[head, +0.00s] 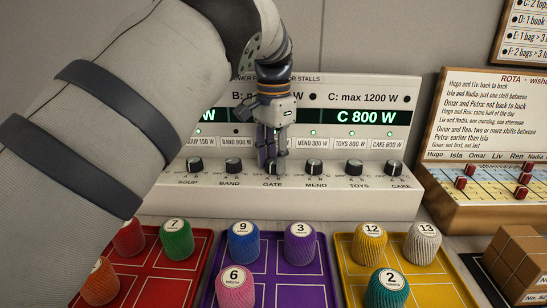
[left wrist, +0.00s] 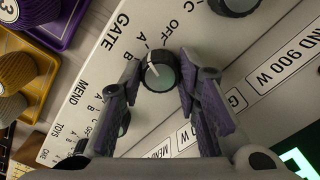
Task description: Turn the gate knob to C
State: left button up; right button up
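The power panel (head: 240,205) has a row of black knobs along its sloped front. The gate knob (left wrist: 160,73) shows in the left wrist view, with a white pointer mark on the side of its printed letters. I cannot read the exact letter it points to. My left gripper (head: 273,160) comes down over the gate knob in the head view and mostly hides it. In the left wrist view its two fingers (left wrist: 160,70) stand on either side of the knob, close to it. I cannot tell whether they press on it. My right gripper is not in view.
The band knob (head: 234,166) and the mend knob (head: 314,167) stand close on either side. The panel's lit display (head: 365,117) reads C 800 W. Red, purple and yellow trays (head: 325,290) with numbered spools stand in front. A rota board (head: 485,120) is at the right.

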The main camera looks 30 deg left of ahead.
pick_arm(q)
jog(key=c, duration=0.3)
jog(key=shift+n, duration=0.3)
jog(key=n, duration=0.2)
jog(key=shift+r+n+p, duration=0.1)
jog(key=shift+n+p, duration=0.2)
jog(key=shift+n, duration=0.1)
jog(key=n, duration=0.8)
jog(key=shift+n, duration=2.3)
